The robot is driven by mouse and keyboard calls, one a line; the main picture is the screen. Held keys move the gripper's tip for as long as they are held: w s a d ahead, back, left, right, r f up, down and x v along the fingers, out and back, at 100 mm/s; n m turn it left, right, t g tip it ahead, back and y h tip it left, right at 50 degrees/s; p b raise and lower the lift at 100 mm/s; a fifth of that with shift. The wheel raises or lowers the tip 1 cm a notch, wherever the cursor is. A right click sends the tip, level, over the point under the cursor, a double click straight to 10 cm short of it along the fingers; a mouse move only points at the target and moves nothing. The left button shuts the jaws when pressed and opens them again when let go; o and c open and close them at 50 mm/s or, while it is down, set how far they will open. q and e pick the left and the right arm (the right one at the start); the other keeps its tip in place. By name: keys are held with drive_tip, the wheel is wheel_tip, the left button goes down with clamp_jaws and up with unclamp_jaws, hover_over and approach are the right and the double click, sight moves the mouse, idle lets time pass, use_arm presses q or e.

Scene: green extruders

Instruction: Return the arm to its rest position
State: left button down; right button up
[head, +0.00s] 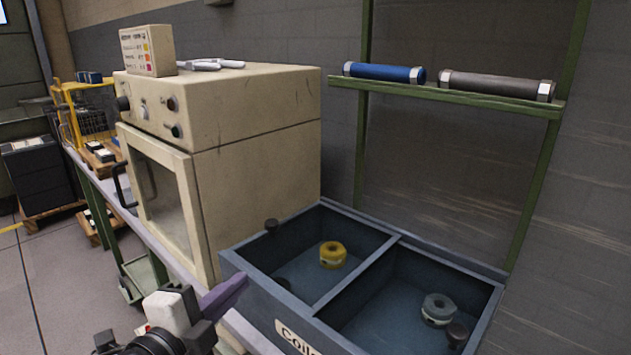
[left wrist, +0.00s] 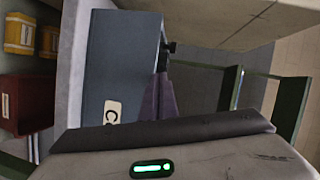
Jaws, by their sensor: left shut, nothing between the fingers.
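My left gripper (head: 228,296) comes in from the bottom left of the head view, its purple fingers together and empty. It is in front of the left front corner of a blue-grey divided bin (head: 262,303). In the left wrist view the purple fingers (left wrist: 160,98) are closed, with the bin (left wrist: 125,60) beyond them. The left compartment holds a yellow coil (head: 333,254), and the right compartment holds a grey coil (head: 438,309). My right gripper is not in view.
A beige oven-like machine (head: 255,160) with a closed door stands left of the bin. A green shelf (head: 450,97) behind carries a blue cylinder (head: 385,73) and a grey-brown cylinder (head: 497,85). Open floor (head: 30,290) lies at the far left.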

use_arm(q)
drive_tip(key=s+a+f+n+g+y, duration=0.2)
drive_tip(key=s+f+n+g, duration=0.5)
drive_tip(key=s+f, duration=0.55)
drive_tip(key=s+a+f+n+g+y, duration=0.25)
drive_tip(key=s+f+n+g, duration=0.25)
drive_tip(key=s+f+n, duration=0.7)
drive_tip(key=w+d+f+m+t+h, duration=0.2)
drive_tip(key=d+f+t, duration=0.3)
drive_tip(key=f, duration=0.5)
drive_tip(key=shift+d+m+h, duration=0.3)
drive_tip(key=shift+d+h, duration=0.05)
drive_tip(key=shift+d, duration=0.05)
